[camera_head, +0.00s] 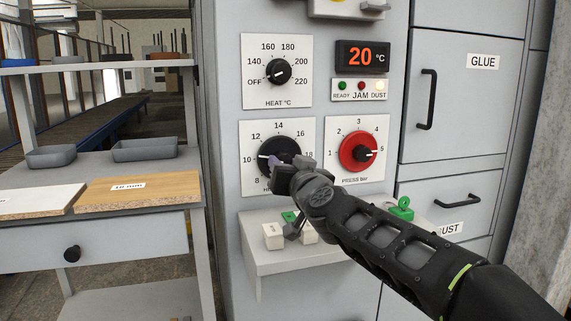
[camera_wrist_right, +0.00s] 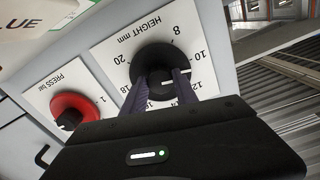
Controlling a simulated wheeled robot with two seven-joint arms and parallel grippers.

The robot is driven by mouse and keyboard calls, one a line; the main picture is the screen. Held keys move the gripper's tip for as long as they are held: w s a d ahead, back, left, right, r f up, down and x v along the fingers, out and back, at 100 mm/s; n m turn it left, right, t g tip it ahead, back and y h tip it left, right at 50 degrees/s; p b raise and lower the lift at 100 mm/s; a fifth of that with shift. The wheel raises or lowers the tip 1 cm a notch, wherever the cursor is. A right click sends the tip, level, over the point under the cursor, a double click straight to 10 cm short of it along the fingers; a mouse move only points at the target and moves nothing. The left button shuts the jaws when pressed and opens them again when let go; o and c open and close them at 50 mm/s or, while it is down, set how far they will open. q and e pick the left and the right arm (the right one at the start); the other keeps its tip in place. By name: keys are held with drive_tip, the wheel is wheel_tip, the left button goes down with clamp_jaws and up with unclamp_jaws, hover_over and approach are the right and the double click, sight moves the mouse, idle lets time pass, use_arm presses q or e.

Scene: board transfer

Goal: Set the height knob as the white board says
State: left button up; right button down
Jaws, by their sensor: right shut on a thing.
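The black height knob (camera_head: 284,146) sits on a white dial plate on the grey machine. The scale shows 8, 10, 12, 14, 16 and 18 in the head view. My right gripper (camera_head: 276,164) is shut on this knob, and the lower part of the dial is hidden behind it. In the right wrist view the knob (camera_wrist_right: 152,58) sits between the two fingers (camera_wrist_right: 163,80). A white mark shows between them, but its exact reading is unclear. The white board (camera_head: 38,200) lies on the left table; its label is cut off and unreadable. My left gripper is not in view.
A wooden board (camera_head: 150,194) with a label lies beside the white board. The red press knob (camera_head: 357,153) is right of the height knob, and the heat knob (camera_head: 278,71) is above. The display (camera_head: 362,57) reads 20 °C.

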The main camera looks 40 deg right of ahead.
drive_tip(key=shift+m+p, duration=0.4)
drive_tip(key=shift+m, duration=2.7)
drive_tip(key=c, duration=0.9)
unclamp_jaws()
drive_tip(key=shift+c, duration=0.2)
